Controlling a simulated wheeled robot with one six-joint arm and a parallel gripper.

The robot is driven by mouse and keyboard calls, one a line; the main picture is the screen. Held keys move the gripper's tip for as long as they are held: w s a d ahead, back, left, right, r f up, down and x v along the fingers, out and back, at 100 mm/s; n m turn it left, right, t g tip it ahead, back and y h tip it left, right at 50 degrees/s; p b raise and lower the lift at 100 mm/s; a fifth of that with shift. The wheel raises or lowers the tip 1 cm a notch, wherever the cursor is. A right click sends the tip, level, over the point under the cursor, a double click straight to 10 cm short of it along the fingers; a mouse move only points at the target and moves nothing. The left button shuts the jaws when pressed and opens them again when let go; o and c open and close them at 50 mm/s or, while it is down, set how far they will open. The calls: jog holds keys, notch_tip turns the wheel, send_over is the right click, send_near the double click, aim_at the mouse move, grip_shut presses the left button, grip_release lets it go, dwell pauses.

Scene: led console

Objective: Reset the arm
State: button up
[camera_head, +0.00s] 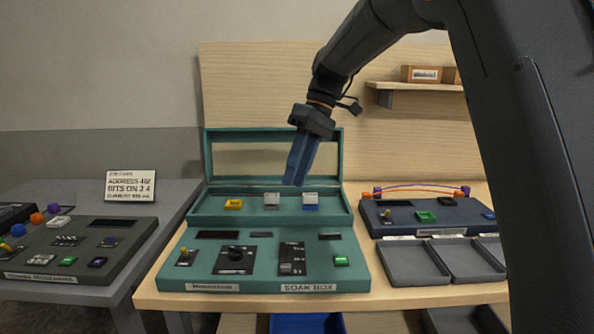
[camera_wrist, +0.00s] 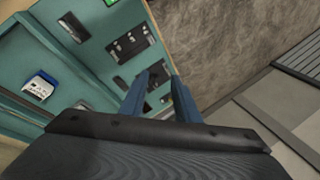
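My arm reaches in from the right in the head view. My gripper (camera_head: 294,182) hangs with its blue fingers pointing down and slightly left, in front of the raised lid frame of the teal console (camera_head: 215,262). The fingertips appear above the console's rear ledge. In the wrist view, the two fingers of my gripper (camera_wrist: 158,78) stand apart with nothing between them, so it is open and empty. The console panel (camera_wrist: 85,55) shows behind and left of them. The exact height above the console is hard to tell.
The rear ledge holds a yellow block (camera_head: 234,204) and two pale-topped switches. A dark blue console (camera_head: 400,217) and grey trays (camera_head: 413,263) stand right. A dark green console (camera_head: 75,250) and a sign card (camera_head: 130,186) are left. A shelf (camera_head: 425,87) is on the back panel.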

jog(key=s+d+f+m+t+h, duration=0.3)
jog(key=s+d+f+m, duration=0.7)
jog(key=s+d+f, duration=0.9)
jog(key=s+f+t, duration=0.1)
jog(key=s+f, duration=0.1)
jog(key=s, duration=0.2)
jog(key=shift+d+f+m+h, duration=0.3)
jog(key=shift+f+m+h, duration=0.05)
jog(key=shift+m+h, duration=0.05)
